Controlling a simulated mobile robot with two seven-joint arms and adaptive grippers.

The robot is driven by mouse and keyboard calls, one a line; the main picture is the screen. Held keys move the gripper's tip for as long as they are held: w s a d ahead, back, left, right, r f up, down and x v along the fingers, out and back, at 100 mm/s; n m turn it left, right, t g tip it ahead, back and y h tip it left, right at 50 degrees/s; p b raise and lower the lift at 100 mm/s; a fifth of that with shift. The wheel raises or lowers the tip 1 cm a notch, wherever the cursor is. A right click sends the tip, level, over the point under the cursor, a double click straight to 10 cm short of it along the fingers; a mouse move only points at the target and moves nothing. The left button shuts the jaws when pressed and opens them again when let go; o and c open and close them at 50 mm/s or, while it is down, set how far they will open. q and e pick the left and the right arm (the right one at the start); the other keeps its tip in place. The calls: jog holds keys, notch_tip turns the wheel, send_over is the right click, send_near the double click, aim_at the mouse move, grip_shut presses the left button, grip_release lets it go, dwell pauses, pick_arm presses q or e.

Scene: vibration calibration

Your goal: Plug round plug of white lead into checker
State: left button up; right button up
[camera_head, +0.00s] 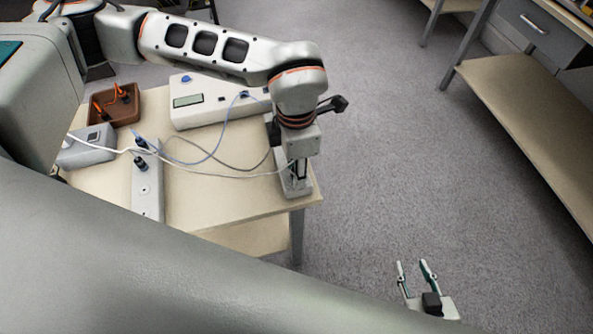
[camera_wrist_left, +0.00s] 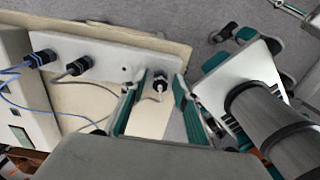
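A dark round plug (camera_wrist_left: 160,81) on the white lead is between the fingertips of my left gripper (camera_wrist_left: 160,86) in the left wrist view, at the end of a pale socket strip (camera_wrist_left: 106,60). The fingers stand apart with a gap on each side of it. Whether it is seated in a socket I cannot tell. In the head view the left gripper (camera_head: 299,172) is over the strip at the table's right edge. The white lead (camera_head: 232,175) runs left to a grey box (camera_head: 88,150). My right gripper (camera_head: 415,270) is open and empty over the floor.
A white box with a display (camera_head: 205,112) stands at the table's back. A brown box (camera_head: 119,105) with orange plugs is left of it. Another strip (camera_head: 146,192) stands front left. Blue and grey leads cross the table (camera_head: 215,200). Two plugs (camera_wrist_left: 75,67) occupy the right-edge strip.

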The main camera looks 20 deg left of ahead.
jog(key=shift+s+f, duration=0.1)
jog(key=shift+s, duration=0.15)
pick_arm(q)
grip_shut()
pick_arm(e)
jog(key=shift+w, duration=0.15)
pick_arm(q)
jog(key=shift+r, duration=0.25)
pick_arm(e)
jog(key=shift+w+r, duration=0.45)
jog(key=shift+r, duration=0.15)
pick_arm(q)
jog(key=shift+r+p, duration=0.1)
jog(key=shift+p, duration=0.2)
pick_arm(e)
jog(key=shift+s+f, duration=0.15)
jog(key=shift+s, duration=0.2)
